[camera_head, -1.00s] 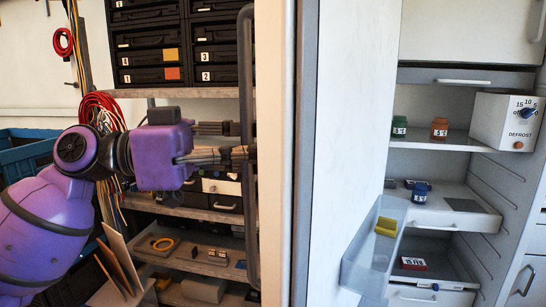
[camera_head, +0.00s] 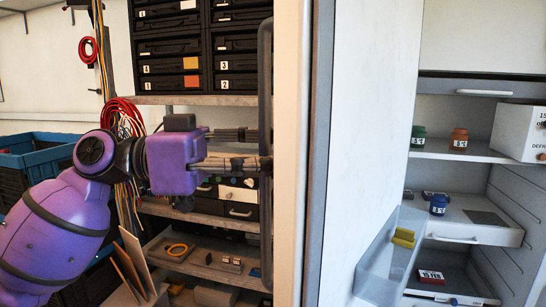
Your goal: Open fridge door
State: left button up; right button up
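The fridge door (camera_head: 369,140) stands open, its pale inner face and clear door bin (camera_head: 372,270) turned toward the fridge interior on the right. A dark vertical handle bar (camera_head: 265,100) runs along the door's outer side. My purple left gripper (camera_head: 258,150) is at this handle. Its two fingers are apart, the lower one crossing in front of the bar and the upper one seeming to pass behind it. I cannot tell if they press on the bar. My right gripper is not in view.
Inside the fridge are a green jar (camera_head: 418,137), an orange jar (camera_head: 459,140), a blue jar (camera_head: 438,204) and a white defrost box (camera_head: 521,130). Behind my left arm stand shelves with black drawers (camera_head: 168,47). Blue crates (camera_head: 35,150) and hanging cables (camera_head: 122,115) are at the left.

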pick_arm(q)
jog(key=shift+w+d, duration=0.1)
jog(key=shift+d, duration=0.05)
jog(key=s+a, duration=0.1)
jog(key=a, duration=1.1)
jog(key=shift+r, duration=0.1)
